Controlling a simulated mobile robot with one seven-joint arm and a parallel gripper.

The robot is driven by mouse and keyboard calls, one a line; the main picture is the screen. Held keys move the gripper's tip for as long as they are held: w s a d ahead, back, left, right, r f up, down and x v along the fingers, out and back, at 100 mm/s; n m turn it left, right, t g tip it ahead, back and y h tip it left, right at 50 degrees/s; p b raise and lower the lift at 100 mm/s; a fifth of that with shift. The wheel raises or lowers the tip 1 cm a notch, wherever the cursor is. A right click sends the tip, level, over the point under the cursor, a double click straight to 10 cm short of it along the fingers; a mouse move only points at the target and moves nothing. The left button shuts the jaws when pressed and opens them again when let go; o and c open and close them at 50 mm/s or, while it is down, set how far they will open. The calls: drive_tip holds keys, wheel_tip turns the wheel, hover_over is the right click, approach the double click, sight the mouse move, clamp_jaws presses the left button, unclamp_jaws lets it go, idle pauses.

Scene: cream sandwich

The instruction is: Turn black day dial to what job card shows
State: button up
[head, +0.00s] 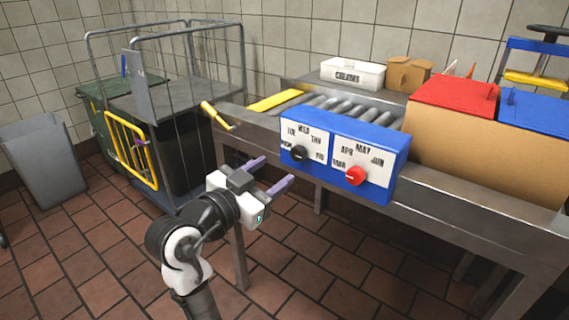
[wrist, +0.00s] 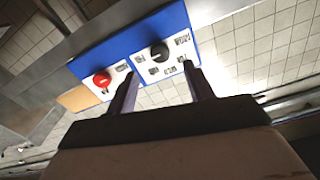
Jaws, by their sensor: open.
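The black day dial (head: 298,153) sits on the left white panel of a blue control box (head: 372,197), with day labels such as WED and THU around it. It also shows in the wrist view (wrist: 159,54), beyond and between my fingertips. Which day it points at is too small to tell. My gripper (head: 272,172) is open and empty, with its two purple fingers apart, in front of and below the box. In the wrist view the fingers (wrist: 160,73) reach towards the day panel, apart from the dial. I cannot make out a job card in either view.
A red dial (head: 355,175) with month labels is right of the black one. Behind the box are a roller conveyor (head: 345,115) and a white CREAMS bin (head: 352,75). Red and blue lidded boxes stand right. A wire cage trolley (head: 190,90) stands left. Floor below the box is open.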

drive_tip(key=v, duration=0.7)
drive_tip(key=shift+s, duration=0.15)
drive_tip(key=shift+a, duration=0.1)
